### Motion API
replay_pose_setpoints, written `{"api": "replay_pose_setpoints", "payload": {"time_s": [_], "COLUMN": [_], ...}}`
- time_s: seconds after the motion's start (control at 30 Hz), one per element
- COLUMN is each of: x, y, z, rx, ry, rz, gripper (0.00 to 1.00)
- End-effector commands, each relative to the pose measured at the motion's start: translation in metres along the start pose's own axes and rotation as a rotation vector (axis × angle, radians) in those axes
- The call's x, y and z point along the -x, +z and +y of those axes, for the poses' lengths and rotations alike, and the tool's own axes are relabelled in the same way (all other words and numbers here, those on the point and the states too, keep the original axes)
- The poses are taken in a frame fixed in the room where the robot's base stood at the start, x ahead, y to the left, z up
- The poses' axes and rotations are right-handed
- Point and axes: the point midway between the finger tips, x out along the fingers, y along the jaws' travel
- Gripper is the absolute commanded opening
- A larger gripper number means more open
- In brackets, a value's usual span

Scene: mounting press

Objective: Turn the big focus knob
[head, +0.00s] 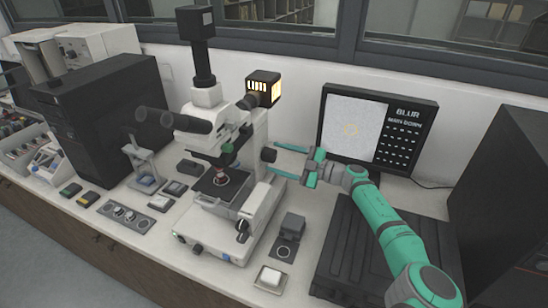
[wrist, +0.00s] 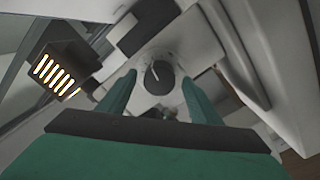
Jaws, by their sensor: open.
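The microscope (head: 258,130) stands in the middle of the bench. A dark round knob (head: 268,155) sticks out from the right side of its upright. In the wrist view my gripper (wrist: 158,78) has one finger on each side of the knob, with nothing held. I cannot tell whether the fingers reach around it.
A monitor (head: 378,128) reading "BLUR" stands behind my gripper on the right. The lit lamp housing (head: 263,88) sits above and left of it. A small dark block (head: 292,225) and a white-topped box (head: 270,278) stand right of the microscope base.

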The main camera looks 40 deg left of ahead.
Motion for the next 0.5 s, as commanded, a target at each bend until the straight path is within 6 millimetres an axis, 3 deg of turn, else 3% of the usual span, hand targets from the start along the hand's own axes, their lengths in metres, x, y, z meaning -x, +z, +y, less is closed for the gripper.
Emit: {"api": "replay_pose_setpoints", "payload": {"time_s": [0.2, 0.5], "x": [-0.017, -0.018], "y": [0.0, 0.0], "z": [0.0, 0.0], "rx": [0.0, 0.001], "ry": [0.0, 0.0], "rz": [0.0, 0.0], "gripper": [0.58, 0.58]}}
